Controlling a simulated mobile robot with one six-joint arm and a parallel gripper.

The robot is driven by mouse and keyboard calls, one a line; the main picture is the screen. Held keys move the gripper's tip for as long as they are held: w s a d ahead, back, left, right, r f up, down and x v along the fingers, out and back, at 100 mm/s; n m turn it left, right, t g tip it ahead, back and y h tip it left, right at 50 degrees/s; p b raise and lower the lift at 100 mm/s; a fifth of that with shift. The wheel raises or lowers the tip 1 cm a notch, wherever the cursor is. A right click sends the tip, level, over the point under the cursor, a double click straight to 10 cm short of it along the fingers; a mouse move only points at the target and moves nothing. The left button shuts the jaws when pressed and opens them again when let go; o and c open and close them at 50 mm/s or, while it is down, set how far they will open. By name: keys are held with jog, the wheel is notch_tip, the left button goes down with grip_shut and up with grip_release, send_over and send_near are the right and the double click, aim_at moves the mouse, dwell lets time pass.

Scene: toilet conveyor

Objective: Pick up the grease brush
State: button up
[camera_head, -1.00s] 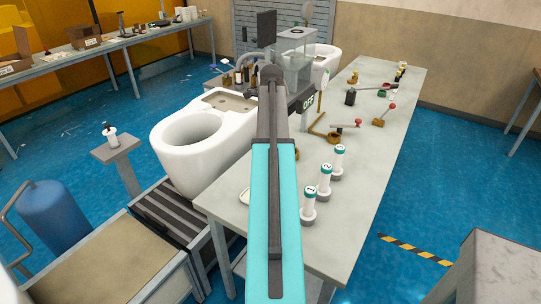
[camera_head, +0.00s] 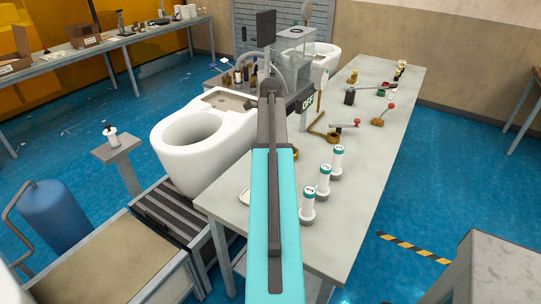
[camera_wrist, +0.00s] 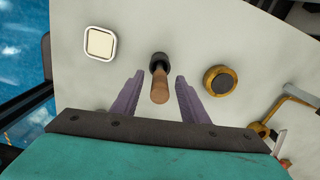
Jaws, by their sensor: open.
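In the wrist view, a brush-like tool with a brown wooden handle (camera_wrist: 160,88) and a dark collar or cup at its far end is over the pale table (camera_wrist: 70,15). I take it to be the grease brush. My gripper (camera_wrist: 158,78) is open, with one purple finger on each side of the handle. A gap shows between the handle and each finger, so it is not gripped. In the head view, my teal arm hides the brush and the gripper.
A gold ring with a dark centre (camera_wrist: 219,80) lies right of the gripper. A small white square dish (camera_wrist: 100,43) lies left. Several numbered white bottles (camera_head: 307,203) stand on the table's near right. A white toilet (camera_head: 193,140) stands left of the table.

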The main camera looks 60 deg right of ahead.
jog(key=shift+f+p, duration=0.4)
jog(key=shift+f, duration=1.15)
jog(key=shift+c, duration=0.4)
grip_shut()
